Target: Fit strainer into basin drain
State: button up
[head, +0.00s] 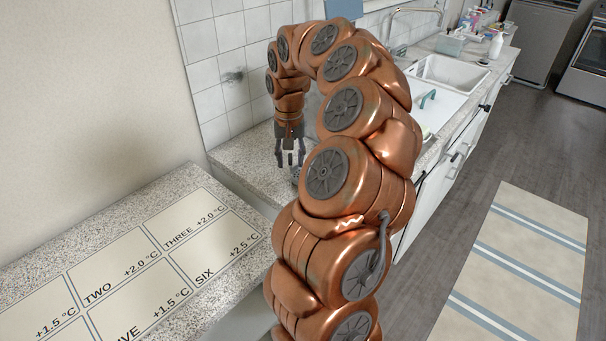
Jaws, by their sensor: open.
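My gripper (290,162) hangs fingers down over the speckled counter, and its two fingers are apart with nothing seen between them. A small dark grey thing (296,174) shows just below and beside the right finger, partly hidden by my arm. It may be the strainer, but too little of it shows to tell. A white basin (452,72) is set in the counter at the upper right. Its drain cannot be made out from here.
A teal fixture (427,97) stands at the near white sink area, right of my arm. A metal faucet (408,12) arches behind the basin. Bottles (496,44) stand farther back. A counter with labelled panels (110,270) fills the lower left. My arm hides the middle.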

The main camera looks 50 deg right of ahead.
jog(key=shift+f, duration=0.35)
jog(key=shift+c, duration=0.4)
grip_shut()
